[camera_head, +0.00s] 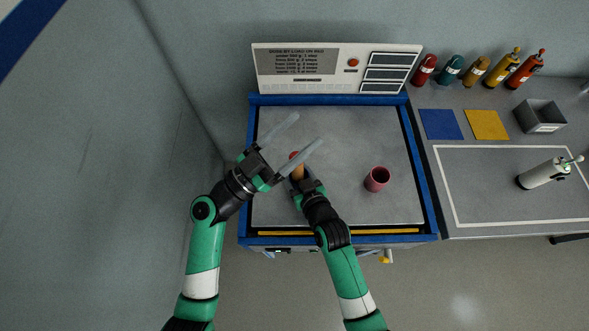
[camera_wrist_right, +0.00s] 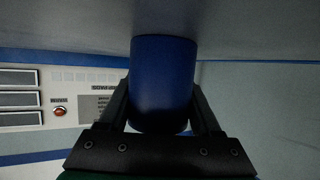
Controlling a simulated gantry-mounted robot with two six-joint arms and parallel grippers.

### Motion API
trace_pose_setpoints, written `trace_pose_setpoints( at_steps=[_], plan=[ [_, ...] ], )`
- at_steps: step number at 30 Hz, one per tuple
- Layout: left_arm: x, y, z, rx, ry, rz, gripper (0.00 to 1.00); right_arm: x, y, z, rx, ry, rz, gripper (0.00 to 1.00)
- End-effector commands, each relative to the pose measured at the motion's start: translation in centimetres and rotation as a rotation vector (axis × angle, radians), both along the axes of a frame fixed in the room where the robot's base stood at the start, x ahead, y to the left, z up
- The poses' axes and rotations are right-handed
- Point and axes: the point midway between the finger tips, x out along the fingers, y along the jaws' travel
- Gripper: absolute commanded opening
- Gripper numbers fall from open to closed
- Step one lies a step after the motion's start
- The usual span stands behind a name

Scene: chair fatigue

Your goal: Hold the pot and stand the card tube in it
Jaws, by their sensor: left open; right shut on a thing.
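My right gripper (camera_wrist_right: 160,120) is shut on a dark blue, round-walled pot (camera_wrist_right: 163,85), which fills the middle of the right wrist view. In the head view an orange-brown card tube (camera_head: 298,173) with a red end shows at my right gripper (camera_head: 299,182). It looks as if it stands in the held pot, but the rim is mostly hidden and I cannot be sure. My left gripper (camera_head: 308,128) is open, its two long grey fingers spread above the bed. One finger crosses in front of the tube near its red end.
A red-pink cup (camera_head: 377,179) stands on the grey bed, right of my grippers. The bed has a raised blue rim (camera_head: 427,195). A panel (camera_head: 335,68) stands behind it. Several bottles, a grey box (camera_head: 540,116) and a white bottle (camera_head: 543,173) are on the right counter.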

Motion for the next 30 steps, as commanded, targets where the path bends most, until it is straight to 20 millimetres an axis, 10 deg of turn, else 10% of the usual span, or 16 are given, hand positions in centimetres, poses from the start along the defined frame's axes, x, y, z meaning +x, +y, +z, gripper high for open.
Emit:
trace_pose_setpoints(
  at_steps=[13, 28, 29, 30],
  plan=[
    [-4.0, 5.1, -2.4, 0.000, 0.002, 0.002, 0.76, 0.0, 0.0, 0.0, 0.000, 0.000, 0.000, 0.09],
    [-4.3, 5.4, -2.5, 0.000, 0.000, 0.000, 0.76, 0.0, 0.0, 0.0, 0.000, 0.000, 0.000, 0.09],
    [-4.3, 5.4, -2.5, 0.000, 0.000, 0.000, 0.76, 0.0, 0.0, 0.0, 0.000, 0.000, 0.000, 0.67],
    [-4.3, 5.4, -2.5, 0.000, 0.000, 0.000, 0.76, 0.0, 0.0, 0.0, 0.000, 0.001, 0.000, 0.74]
  ],
)
